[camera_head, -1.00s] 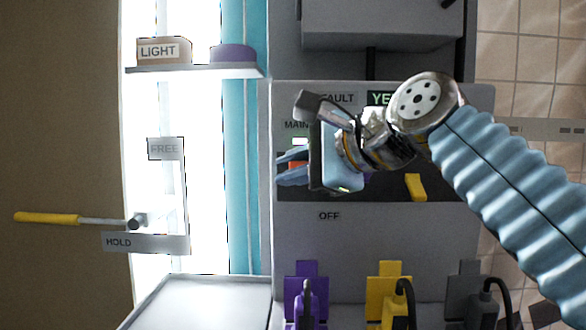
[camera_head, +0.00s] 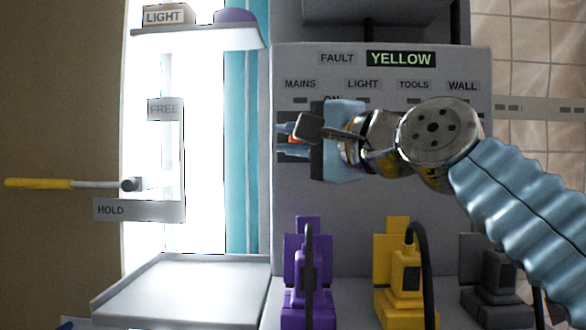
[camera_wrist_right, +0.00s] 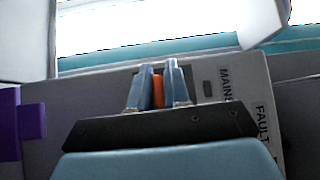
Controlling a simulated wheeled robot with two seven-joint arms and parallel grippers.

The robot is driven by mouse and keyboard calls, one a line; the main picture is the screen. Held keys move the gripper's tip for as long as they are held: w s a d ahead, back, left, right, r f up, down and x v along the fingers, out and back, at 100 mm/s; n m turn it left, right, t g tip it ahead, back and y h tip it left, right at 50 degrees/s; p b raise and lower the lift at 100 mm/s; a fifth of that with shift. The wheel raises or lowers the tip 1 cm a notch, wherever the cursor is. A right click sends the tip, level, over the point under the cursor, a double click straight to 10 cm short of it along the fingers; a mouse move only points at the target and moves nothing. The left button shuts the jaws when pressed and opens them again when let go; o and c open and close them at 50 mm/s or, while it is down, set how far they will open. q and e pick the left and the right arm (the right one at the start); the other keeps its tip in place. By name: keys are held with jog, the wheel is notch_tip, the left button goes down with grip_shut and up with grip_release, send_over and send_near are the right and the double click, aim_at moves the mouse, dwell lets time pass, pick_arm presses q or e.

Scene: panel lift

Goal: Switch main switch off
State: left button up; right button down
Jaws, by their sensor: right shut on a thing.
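The main switch is a red-orange lever (camera_head: 293,139) below the MAINS label (camera_head: 300,84) on the grey panel (camera_head: 340,235). My right gripper (camera_head: 284,140) is at it, coming in from the right. In the right wrist view, the two blue-grey fingers (camera_wrist_right: 159,88) are closed on both sides of the red-orange lever (camera_wrist_right: 158,92). The small lamp (camera_head: 300,100) under MAINS looks dark. My gripper body hides most of the switch plate and much of the ON label. My left gripper is not in view.
The FAULT display reads YELLOW (camera_head: 401,59). Purple (camera_head: 307,270), yellow (camera_head: 405,275) and dark grey (camera_head: 490,275) plugs stand below the panel. A yellow-handled lever (camera_head: 40,184) sticks out left, near HOLD. A pale tray (camera_head: 180,290) is at lower left.

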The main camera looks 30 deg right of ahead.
jog(key=shift+w+d+f+n+t+y+b, duration=0.1)
jog(key=shift+f+n+t+y+b, duration=0.45)
jog(key=shift+b, duration=0.9)
jog(key=shift+w+a+f+n+t+y+b, duration=0.1)
jog(key=shift+n+t+y+b, duration=0.3)
jog(key=shift+n+b, duration=0.9)
jog(key=shift+w+d+f+n+t+y+b, duration=0.1)
jog(key=shift+f+n+t+y+b, duration=0.35)
jog(key=shift+b, duration=1.2)
jog(key=shift+r, duration=0.15)
jog(key=c, duration=1.5)
grip_release()
jog(key=shift+o, duration=0.2)
jog(key=shift+s, duration=0.1)
jog(key=b+v, duration=0.1)
jog(key=v, duration=0.6)
jog(key=shift+s+b, duration=0.2)
jog(key=shift+b, duration=0.15)
